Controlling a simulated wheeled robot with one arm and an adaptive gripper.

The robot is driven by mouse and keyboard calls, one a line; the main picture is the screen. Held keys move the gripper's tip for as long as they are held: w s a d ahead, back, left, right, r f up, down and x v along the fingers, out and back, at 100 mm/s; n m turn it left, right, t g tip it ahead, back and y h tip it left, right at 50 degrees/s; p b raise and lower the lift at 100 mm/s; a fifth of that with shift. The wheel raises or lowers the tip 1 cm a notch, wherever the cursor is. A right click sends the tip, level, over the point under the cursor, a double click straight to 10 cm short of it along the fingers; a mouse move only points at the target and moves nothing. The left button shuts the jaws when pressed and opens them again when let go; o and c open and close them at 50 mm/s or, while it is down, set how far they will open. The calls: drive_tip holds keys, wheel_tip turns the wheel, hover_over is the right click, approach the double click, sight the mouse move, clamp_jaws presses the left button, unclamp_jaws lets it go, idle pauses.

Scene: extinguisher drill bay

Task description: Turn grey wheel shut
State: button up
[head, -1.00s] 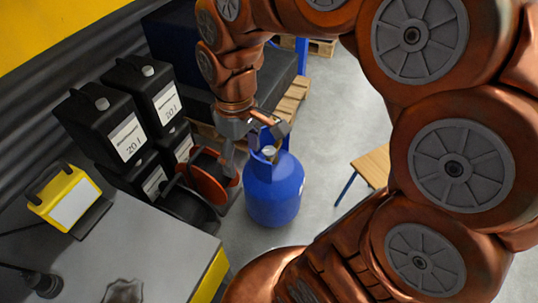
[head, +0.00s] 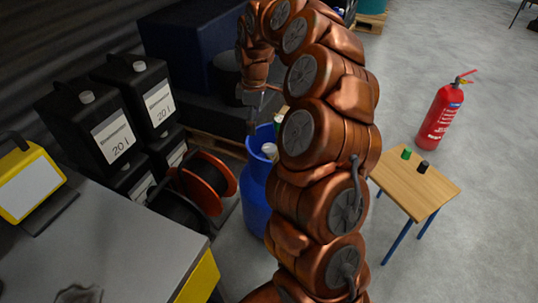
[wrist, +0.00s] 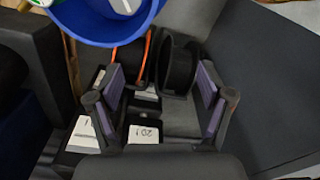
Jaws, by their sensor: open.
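A blue gas cylinder (head: 254,190) stands upright on the floor, partly hidden by my arm. Its pale grey wheel (head: 269,148) shows inside the blue collar at its top. My gripper (head: 264,122) is just above the collar, with one finger pointing down beside it at the left; my arm hides part of it. In the wrist view, my gripper (wrist: 160,100) has its two fingers wide apart with nothing between them. The blue collar (wrist: 90,30) crosses the top edge of that view, beyond the fingers. A pale part inside it is cut off, and I cannot tell if it is the wheel.
An orange and black cable reel (head: 207,181) and stacked black canisters (head: 103,125) stand left of the cylinder. A grey workbench (head: 120,240) is at lower left. A small wooden table (head: 418,187) and a red extinguisher (head: 441,115) stand right, with open floor around.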

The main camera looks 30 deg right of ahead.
drive_tip(key=b, duration=0.2)
hover_over(269, 147)
drive_tip(key=shift+h, duration=0.3)
wheel_tip(269, 147, down, 7)
drive_tip(key=shift+f, duration=0.1)
drive_tip(key=shift+f+b, duration=0.75)
drive_tip(key=shift+f, duration=3.05)
drive_tip(key=c, duration=1.2)
drive_tip(key=shift+o, duration=0.2)
